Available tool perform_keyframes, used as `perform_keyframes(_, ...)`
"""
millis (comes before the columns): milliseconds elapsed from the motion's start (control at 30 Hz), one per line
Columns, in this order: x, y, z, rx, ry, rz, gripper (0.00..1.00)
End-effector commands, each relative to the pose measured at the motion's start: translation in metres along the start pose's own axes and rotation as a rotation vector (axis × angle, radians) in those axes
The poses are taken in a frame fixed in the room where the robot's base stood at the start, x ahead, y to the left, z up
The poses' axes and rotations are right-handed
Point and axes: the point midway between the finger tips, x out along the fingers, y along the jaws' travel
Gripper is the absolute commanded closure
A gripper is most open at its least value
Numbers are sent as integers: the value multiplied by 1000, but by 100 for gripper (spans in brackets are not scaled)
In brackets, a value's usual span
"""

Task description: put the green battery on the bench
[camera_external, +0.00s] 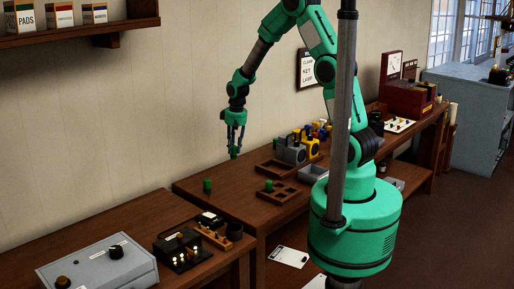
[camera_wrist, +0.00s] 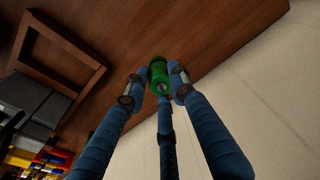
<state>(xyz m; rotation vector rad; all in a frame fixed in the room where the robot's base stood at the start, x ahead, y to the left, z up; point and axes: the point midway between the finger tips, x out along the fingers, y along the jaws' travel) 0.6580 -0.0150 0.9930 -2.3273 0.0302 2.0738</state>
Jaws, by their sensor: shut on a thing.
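My gripper (camera_external: 235,151) points down above the wooden bench (camera_external: 232,191), near the wall. It is shut on a green battery (camera_wrist: 158,74), a short green cylinder with a pale metal spot on its end. The wrist view shows the battery between the blue fingertips (camera_wrist: 155,85), with bare bench (camera_wrist: 205,35) beyond. In the outside view the held battery is small and hard to make out. Another green cylinder (camera_external: 207,185) stands on the bench, below and left of my gripper. A further green piece (camera_external: 269,186) sits in a divided tray.
The divided wooden tray (camera_external: 286,195) is near the bench's front edge. A second bench at front left bears a grey box (camera_external: 98,267) and black device (camera_external: 178,248). Bench below my gripper looks clear.

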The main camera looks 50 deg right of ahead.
Motion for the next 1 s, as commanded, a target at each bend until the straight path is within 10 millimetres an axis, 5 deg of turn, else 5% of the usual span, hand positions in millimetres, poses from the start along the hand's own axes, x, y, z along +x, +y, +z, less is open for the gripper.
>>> perform_keyframes(1000,-35,21,115,51,-5,-1,100)
